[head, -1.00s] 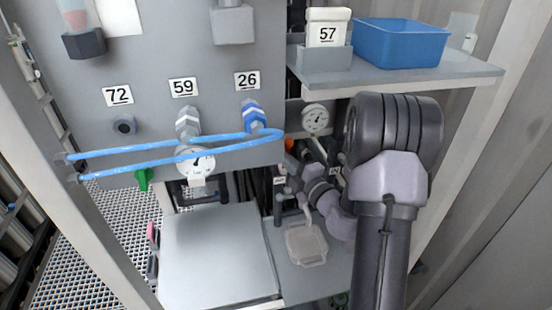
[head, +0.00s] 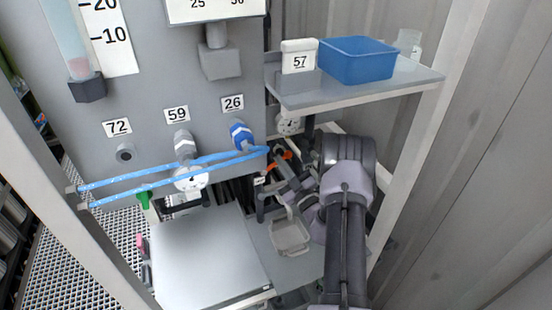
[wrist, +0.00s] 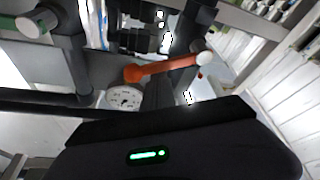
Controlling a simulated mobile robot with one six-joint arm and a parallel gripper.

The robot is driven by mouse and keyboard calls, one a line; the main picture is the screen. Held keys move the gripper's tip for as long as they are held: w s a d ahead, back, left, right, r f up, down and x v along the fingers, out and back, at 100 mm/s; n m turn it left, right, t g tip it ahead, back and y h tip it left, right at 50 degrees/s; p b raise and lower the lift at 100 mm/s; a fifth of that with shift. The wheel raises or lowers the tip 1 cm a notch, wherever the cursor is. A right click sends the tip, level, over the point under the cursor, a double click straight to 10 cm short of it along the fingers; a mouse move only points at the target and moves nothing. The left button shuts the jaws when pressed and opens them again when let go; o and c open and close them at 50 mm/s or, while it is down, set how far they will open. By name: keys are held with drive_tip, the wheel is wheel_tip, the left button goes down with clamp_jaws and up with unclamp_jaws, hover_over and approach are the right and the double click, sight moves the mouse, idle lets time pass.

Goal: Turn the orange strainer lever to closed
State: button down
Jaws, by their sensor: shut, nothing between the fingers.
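The orange strainer lever (wrist: 160,67) shows in the wrist view as a bar running from a round hub at left up to a pale end at right. In the head view only a small part of the orange lever (head: 287,155) shows behind my gripper (head: 277,154), which reaches in under the shelf. My gripper is shut and empty. In the head view it appears close beside the lever; I cannot tell whether they touch.
A gauge (head: 289,125) sits behind. Blue tubing (head: 165,172) crosses the panel at left. A clear container (head: 289,236) stands below my wrist.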

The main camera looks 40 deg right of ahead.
drive_tip(key=f+m+h, duration=0.1)
drive_tip(key=m, duration=0.2)
drive_tip(key=d+f+m+h, duration=0.1)
drive_tip(key=m, duration=0.1)
drive_tip(key=shift+s+d+f+m+h+p, duration=0.1)
drive_tip(key=shift+s+f+m+h+p, duration=0.05)
drive_tip(key=shift+f+m+h+p, duration=0.2)
drive_tip(key=shift+f, duration=0.15)
idle(0.4)
wheel_tip(320, 180, up, 5)
drive_tip(key=p, duration=0.4)
drive_tip(key=shift+s, duration=0.1)
drive_tip(key=f+b+v, duration=0.1)
drive_tip(key=b+v, duration=0.2)
drive_tip(key=v, duration=0.7)
drive_tip(key=shift+b, duration=0.3)
